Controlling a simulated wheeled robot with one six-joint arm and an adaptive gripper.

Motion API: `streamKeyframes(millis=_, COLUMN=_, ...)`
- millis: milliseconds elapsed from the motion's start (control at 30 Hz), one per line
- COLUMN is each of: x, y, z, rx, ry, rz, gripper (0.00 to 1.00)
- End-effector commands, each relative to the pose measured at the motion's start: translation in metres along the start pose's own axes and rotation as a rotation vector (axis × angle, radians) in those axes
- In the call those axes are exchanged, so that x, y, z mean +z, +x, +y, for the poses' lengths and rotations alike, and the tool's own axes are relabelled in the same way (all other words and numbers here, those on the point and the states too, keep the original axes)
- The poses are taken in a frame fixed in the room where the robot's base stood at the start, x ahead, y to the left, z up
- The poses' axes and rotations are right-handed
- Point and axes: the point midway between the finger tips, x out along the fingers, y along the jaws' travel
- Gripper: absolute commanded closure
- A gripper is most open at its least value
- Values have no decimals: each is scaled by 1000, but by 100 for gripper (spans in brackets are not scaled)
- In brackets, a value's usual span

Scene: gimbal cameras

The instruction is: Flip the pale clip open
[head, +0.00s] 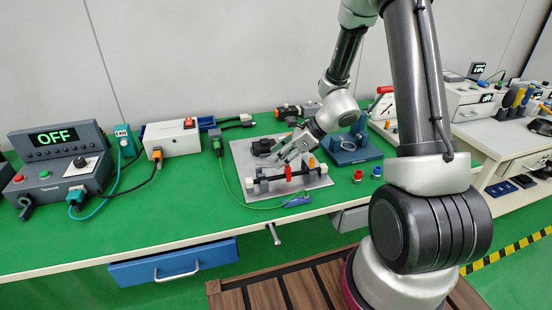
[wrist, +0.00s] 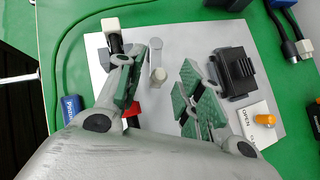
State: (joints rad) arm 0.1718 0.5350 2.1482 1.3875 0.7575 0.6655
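A pale grey lever-like piece (wrist: 155,52), which looks like the clip, lies on the light grey plate (wrist: 183,38) in the wrist view. It has a rounded far end and a round knob at its near end. I cannot tell its hinge state. My gripper (wrist: 166,80) is open, with green-padded fingers apart. The pale piece shows between them, closer to the left finger; I cannot tell if they touch. In the head view my gripper (head: 290,150) is low over the plate (head: 240,155), behind a black bar (head: 275,176) with a red piece (head: 288,172).
A black block (wrist: 234,72) and an orange knob (wrist: 264,120) beside an OPEN label sit right of my fingers. A blue fixture (head: 350,150) stands right of the plate. A blue tag (head: 297,201) and green cable lie in front. The green bench top (head: 130,225) is clear at front left.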

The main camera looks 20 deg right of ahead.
Motion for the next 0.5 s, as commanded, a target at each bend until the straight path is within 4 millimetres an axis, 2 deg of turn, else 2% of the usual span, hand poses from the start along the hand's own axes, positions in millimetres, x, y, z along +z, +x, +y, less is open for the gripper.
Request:
streamKeyframes(millis=200, x=0, y=18, z=0, rx=0, ry=-1, rz=0, gripper=63)
streamKeyframes(millis=433, x=0, y=19, z=0, rx=-1, ry=-2, rz=0, gripper=63)
streamKeyframes(millis=467, x=0, y=19, z=0, rx=-1, ry=-2, rz=0, gripper=65)
streamKeyframes(millis=500, x=0, y=19, z=0, rx=-1, ry=-2, rz=0, gripper=72)
